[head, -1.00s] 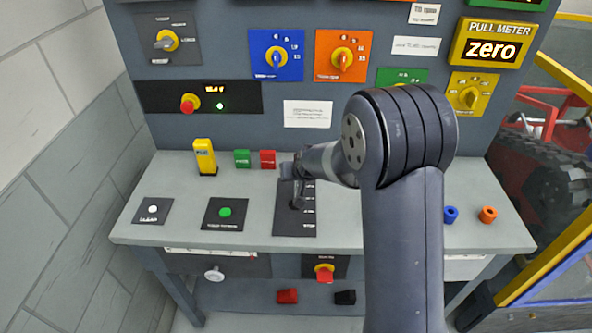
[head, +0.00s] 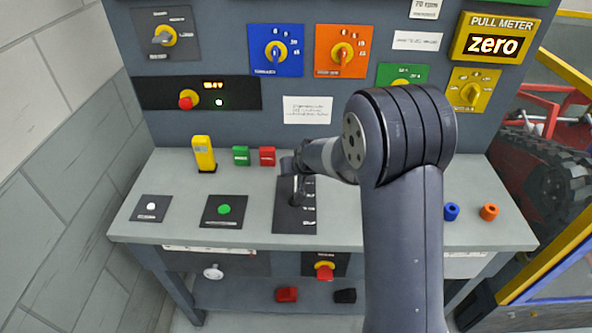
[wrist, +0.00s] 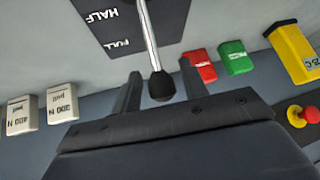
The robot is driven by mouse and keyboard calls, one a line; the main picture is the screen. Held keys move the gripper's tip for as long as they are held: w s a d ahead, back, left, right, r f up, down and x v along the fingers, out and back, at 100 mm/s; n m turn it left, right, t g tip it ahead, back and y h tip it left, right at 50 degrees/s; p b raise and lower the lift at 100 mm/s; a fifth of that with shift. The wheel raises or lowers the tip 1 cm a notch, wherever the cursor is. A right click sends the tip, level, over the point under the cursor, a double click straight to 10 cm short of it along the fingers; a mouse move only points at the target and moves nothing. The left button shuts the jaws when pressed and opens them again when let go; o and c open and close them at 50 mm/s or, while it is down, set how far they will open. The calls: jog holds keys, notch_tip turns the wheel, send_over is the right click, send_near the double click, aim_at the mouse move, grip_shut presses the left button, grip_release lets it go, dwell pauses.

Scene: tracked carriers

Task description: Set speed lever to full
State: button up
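The speed lever (wrist: 149,35) is a thin metal rod with a black knob (wrist: 161,87), rising from a dark plate (head: 283,222) on the bench. In the wrist view, the labels HALF and FULL show on that plate beside the rod. The knob is between the two fingers of my gripper (wrist: 160,84), with a gap visible on each side. My gripper is open and does not appear to grip it. The exact lever setting cannot be told.
Red (head: 267,156) and green blocks (head: 241,155) and a yellow device (head: 203,154) stand left of my gripper. A green button (head: 224,209) is on the bench's left. The pull meter (head: 495,45) reads zero. Blue (head: 451,212) and orange rings (head: 489,212) lie right of my arm.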

jog(key=shift+o, duration=0.2)
jog(key=shift+s+r, duration=0.1)
jog(key=b+v, duration=0.1)
jog(key=v, duration=0.9)
jog(key=shift+s+r, duration=0.15)
jog(key=shift+r, duration=0.05)
jog(key=shift+p+x, duration=0.5)
jog(key=shift+x, duration=4.85)
jog(key=shift+r, duration=0.1)
